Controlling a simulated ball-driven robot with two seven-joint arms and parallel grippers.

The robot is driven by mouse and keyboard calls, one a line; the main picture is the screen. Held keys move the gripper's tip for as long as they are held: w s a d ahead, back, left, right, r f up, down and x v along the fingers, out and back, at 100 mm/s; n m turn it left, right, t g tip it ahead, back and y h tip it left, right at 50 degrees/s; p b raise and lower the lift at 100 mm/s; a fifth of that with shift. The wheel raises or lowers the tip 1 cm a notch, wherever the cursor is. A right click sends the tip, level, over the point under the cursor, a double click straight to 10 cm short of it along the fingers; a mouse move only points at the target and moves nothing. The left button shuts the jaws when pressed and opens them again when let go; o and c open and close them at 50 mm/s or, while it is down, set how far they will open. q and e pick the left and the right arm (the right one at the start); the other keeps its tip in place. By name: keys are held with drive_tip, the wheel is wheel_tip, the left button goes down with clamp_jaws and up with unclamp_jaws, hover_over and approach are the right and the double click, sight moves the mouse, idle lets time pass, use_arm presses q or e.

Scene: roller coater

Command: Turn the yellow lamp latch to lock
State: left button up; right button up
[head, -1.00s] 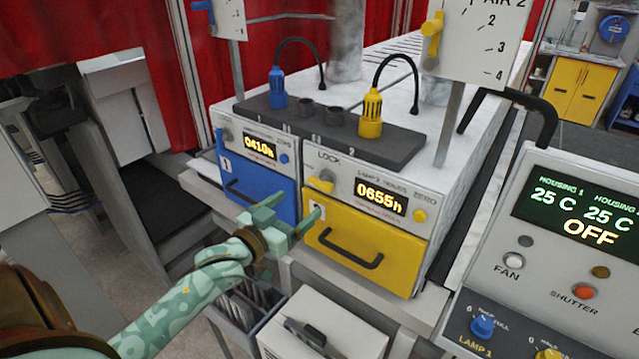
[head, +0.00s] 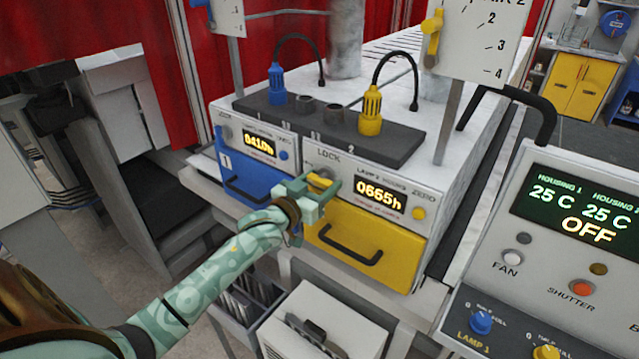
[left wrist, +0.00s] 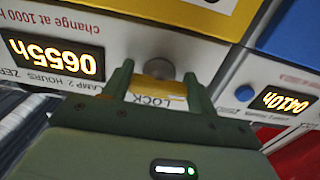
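The yellow lamp latch (head: 320,180) is on the grey front panel of the yellow lamp housing, under the word LOCK and left of the 0655h display (head: 381,194). My left gripper (head: 315,188) is at the latch and partly covers it. In the left wrist view the yellow latch (left wrist: 156,88) lies crosswise between my two spread fingers, with its round grey pivot (left wrist: 159,68) just beyond. One finger is on each side; whether either touches the latch I cannot tell. My right gripper is not in view.
The yellow drawer (head: 370,250) with a black handle is below the latch. The blue drawer (head: 258,188) is to its left. A control console (head: 560,240) stands at the right. A grey box (head: 325,325) stands below my left forearm.

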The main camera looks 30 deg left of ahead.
use_arm(q)
drive_tip(key=shift+m, duration=0.4)
drive_tip(key=shift+r+m+p, duration=0.1)
drive_tip(key=shift+m+p, duration=0.45)
drive_tip(key=shift+m, duration=0.05)
drive_tip(key=m+p, duration=0.1)
drive_tip(key=m, duration=0.1)
drive_tip(key=shift+a+m, duration=0.1)
drive_tip(key=shift+m, duration=0.2)
drive_tip(key=m+p, duration=0.1)
drive_tip(key=m, duration=0.4)
drive_tip(key=shift+a, duration=0.1)
drive_tip(key=m, duration=0.4)
drive_tip(key=shift+r, duration=0.1)
drive_tip(key=m, duration=0.4)
drive_tip(key=shift+a+m, duration=0.1)
drive_tip(key=shift+m, duration=0.3)
drive_tip(key=o, duration=1)
